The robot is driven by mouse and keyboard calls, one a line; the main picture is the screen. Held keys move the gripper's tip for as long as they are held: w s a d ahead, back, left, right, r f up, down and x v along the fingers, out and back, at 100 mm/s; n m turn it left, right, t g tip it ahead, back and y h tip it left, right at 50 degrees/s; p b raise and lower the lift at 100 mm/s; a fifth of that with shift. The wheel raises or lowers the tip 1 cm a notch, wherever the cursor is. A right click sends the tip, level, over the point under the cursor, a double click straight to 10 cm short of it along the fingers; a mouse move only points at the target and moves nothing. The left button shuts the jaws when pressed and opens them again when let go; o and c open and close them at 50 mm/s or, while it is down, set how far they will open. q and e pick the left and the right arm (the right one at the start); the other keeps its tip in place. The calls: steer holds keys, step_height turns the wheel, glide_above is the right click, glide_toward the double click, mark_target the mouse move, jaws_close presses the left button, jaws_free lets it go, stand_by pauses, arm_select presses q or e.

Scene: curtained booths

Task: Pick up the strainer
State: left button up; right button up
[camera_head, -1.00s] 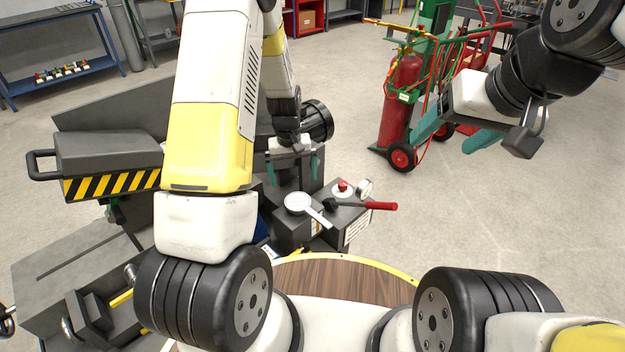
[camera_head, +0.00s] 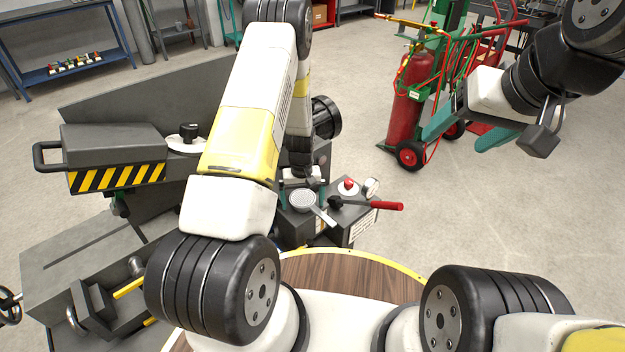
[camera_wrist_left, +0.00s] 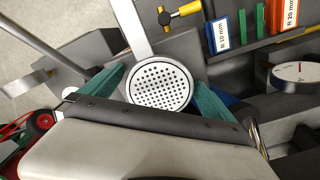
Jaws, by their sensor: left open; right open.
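The strainer (camera_head: 304,201) has a round, pale perforated head and a flat light handle, and lies on a dark grey machine block. It also shows in the left wrist view (camera_wrist_left: 160,86), its handle running to the top edge. My left gripper (camera_head: 301,193) is open over the strainer's head. In the left wrist view its teal fingers (camera_wrist_left: 158,98) stand on either side of the head, with no visible grip on it. The head's near edge is close to the dark gripper body. My right gripper (camera_head: 468,131) is open and empty, raised at the upper right.
A grey machine with a striped guard (camera_head: 118,178) stands left. A red cylinder on a cart (camera_head: 408,105) stands behind. The floor at right is clear.

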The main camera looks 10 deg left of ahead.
arm_select(q)
steer(key=shift+c, duration=0.4)
steer(key=c, duration=1.3)
steer(key=shift+r, duration=0.1)
steer(key=shift+r, duration=0.6)
step_height(320, 180, up, 2)
steer(key=shift+r, duration=0.25)
steer(key=shift+s+d+r, duration=0.45)
steer(key=shift+s+r, duration=0.25)
steer(key=shift+s, duration=1.95)
steer(key=shift+s+d+r, duration=0.4)
steer(key=shift+s+r, duration=0.3)
steer(key=shift+s, duration=1.9)
steer(key=shift+s+d+r, duration=0.45)
steer(key=shift+s+r, duration=0.25)
steer(key=shift+s, duration=1.95)
